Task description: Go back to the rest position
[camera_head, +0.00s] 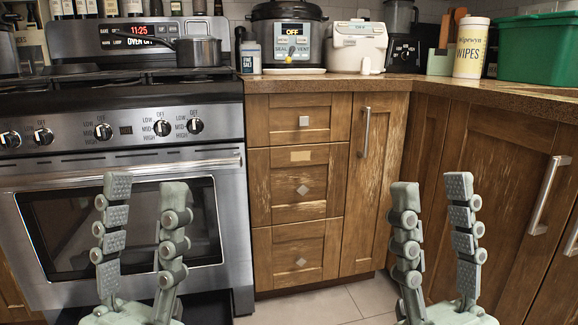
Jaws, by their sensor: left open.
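My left gripper (146,205) is at the lower left, pointing up in front of the oven door. Its two pale green fingers with grey pads stand apart, and nothing is between them. My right gripper (432,205) is at the lower right, in front of the corner cabinets. Its fingers also stand apart, with only the cabinet front showing between them. Both grippers are at a similar height and touch nothing that I can see. The lower parts of both arms are cut off by the bottom edge.
A steel stove (120,135) stands at the left with a saucepan (198,51) on top. Worn wooden drawers (303,190) and cabinet doors fill the middle and right. The counter (330,82) holds a pressure cooker (288,40), wipes (470,48) and a green bin (540,48). Tiled floor (330,303) between the grippers is clear.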

